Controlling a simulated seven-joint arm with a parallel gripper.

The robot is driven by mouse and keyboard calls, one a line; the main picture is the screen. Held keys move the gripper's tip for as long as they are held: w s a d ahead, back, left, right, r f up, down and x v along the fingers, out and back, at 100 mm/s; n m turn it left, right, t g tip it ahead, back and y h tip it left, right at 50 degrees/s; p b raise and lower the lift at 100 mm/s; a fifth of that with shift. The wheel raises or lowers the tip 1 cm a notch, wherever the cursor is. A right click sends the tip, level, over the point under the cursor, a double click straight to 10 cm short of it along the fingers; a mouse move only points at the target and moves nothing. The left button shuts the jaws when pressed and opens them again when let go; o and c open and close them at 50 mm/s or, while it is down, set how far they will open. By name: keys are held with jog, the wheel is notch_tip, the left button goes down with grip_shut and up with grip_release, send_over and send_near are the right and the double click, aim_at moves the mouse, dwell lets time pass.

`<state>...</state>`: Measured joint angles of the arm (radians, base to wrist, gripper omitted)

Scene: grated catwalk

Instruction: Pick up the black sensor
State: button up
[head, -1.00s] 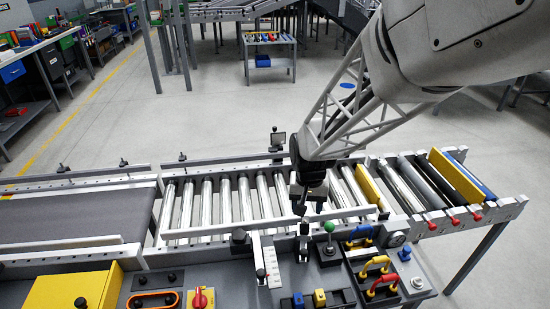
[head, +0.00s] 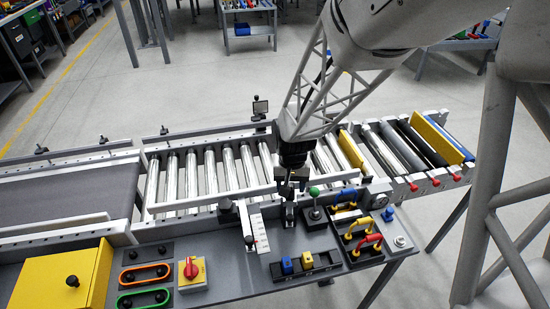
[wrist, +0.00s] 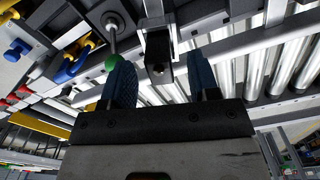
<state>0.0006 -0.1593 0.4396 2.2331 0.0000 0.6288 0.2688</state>
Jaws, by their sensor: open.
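A small black upright part with a round, lens-like end, which seems to be the black sensor (wrist: 158,48), shows in the wrist view ahead of and between my fingers. In the head view it is a small dark piece (head: 290,214) on the grey control panel, in front of the roller conveyor. My gripper (head: 292,183) is right above it, pointing down. In the wrist view my gripper (wrist: 160,75) is open, with its blue fingers apart on either side of the sensor's line. I cannot tell whether either finger touches it. Its lower part is hard to make out.
A green-knobbed lever (head: 314,192) stands close to the right of the sensor. A white scale with a black slider (head: 257,230) is to its left. Blue, yellow and red handles (head: 362,232) are further right. The conveyor's side rail (head: 210,201) runs just behind.

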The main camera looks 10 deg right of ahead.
jog(key=shift+f, duration=0.55)
jog(key=c, duration=1)
jog(key=shift+r, duration=0.1)
jog(key=shift+r, duration=0.75)
notch_tip(320, 180, up, 2)
jog(key=shift+r, duration=0.1)
jog(key=s, duration=1)
jog(key=s+r, duration=0.1)
jog(key=s, duration=0.5)
